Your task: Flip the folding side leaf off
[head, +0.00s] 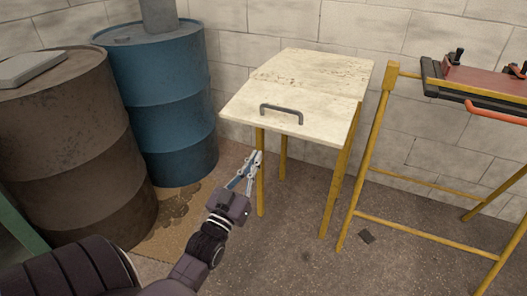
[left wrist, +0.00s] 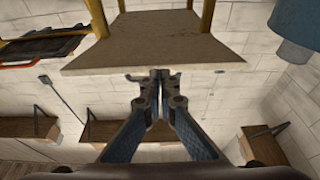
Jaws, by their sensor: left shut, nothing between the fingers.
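The folding side leaf (head: 275,123) is the front part of a worn cream table top, with a dark bar handle (head: 282,112) on its upper face. It stands out level, or nearly so, from the fixed top (head: 318,68). My left gripper (head: 253,158) is shut and empty, below and in front of the leaf's front edge, by a yellow leg. In the left wrist view the picture is upside down; the board (left wrist: 155,45) lies just beyond the shut fingertips (left wrist: 160,74). I cannot tell whether they touch it. My right gripper is not in view.
A blue drum (head: 170,105) and a brown drum (head: 65,140) stand at the left. A yellow-legged stand (head: 368,150) with a dark-framed red top (head: 480,82) stands at the right. A block wall is behind. The floor in front of the table is mostly clear.

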